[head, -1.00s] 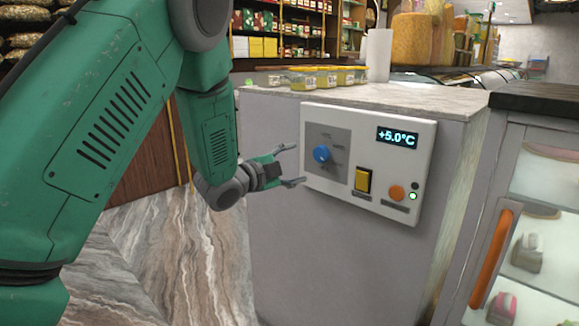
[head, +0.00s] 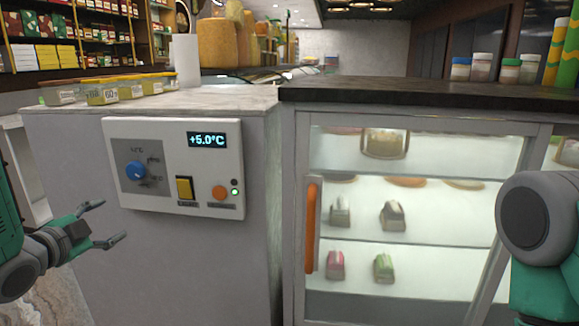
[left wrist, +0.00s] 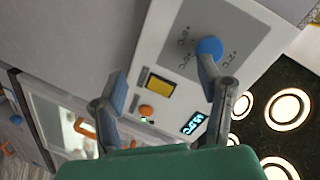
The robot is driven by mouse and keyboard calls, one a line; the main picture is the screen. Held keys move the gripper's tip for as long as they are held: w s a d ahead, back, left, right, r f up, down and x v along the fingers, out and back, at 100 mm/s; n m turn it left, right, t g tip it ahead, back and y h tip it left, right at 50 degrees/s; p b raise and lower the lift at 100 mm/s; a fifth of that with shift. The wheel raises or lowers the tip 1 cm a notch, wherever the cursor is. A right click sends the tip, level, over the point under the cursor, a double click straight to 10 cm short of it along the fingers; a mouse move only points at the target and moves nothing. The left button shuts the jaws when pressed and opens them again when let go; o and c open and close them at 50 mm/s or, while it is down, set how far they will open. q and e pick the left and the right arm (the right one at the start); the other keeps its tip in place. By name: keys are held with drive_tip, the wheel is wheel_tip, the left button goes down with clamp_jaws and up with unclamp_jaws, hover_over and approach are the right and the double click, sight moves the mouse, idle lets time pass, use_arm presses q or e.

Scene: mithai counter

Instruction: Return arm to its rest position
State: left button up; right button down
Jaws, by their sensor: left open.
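My left gripper (head: 108,225) is open and empty in the head view, at the lower left. It is in front of the counter's side, below and left of the blue knob (head: 135,171), with a gap between them. In the left wrist view the open fingers (left wrist: 165,105) frame the control panel (left wrist: 162,70); the blue knob (left wrist: 209,46) appears behind one finger. The panel also shows in the head view (head: 215,165), with a +5.0°C display. A green part of my right arm (head: 545,230) shows at the right edge; its gripper is out of frame.
A glass display case (head: 400,225) with an orange handle (head: 312,225) stands right of the panel. Its dark top (head: 430,96) carries jars (head: 480,68) at the far right. Small yellow-lidded tubs (head: 103,91) sit on the marble counter (head: 225,97). Shelves are behind.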

use_arm(q)
drive_tip(key=s+d+f+n+g, duration=0.2)
drive_tip(key=s+f, duration=0.2)
drive_tip(key=f, duration=0.3)
drive_tip(key=s+d+f+n+g+y, duration=0.1)
drive_tip(key=s+d+f+n+g, duration=0.2)
drive_tip(key=f, duration=0.5)
drive_tip(key=s+d+f+n+g, duration=0.1)
drive_tip(key=s+d+f+g, duration=0.1)
drive_tip(key=s+f, duration=0.45)
drive_tip(key=s+d+f+n+g, duration=0.1)
drive_tip(key=s+d+f+g, duration=0.1)
drive_tip(key=s+f, duration=0.2)
drive_tip(key=s+d+f+n+g, duration=0.2)
drive_tip(key=s+d+f+g, duration=0.1)
drive_tip(key=s, duration=0.8)
drive_tip(key=s+d+f+n+g, duration=0.2)
drive_tip(key=s+f+g, duration=0.1)
drive_tip(key=s+f, duration=0.2)
drive_tip(key=shift+s+d, duration=0.25)
drive_tip(key=shift+s, duration=0.95)
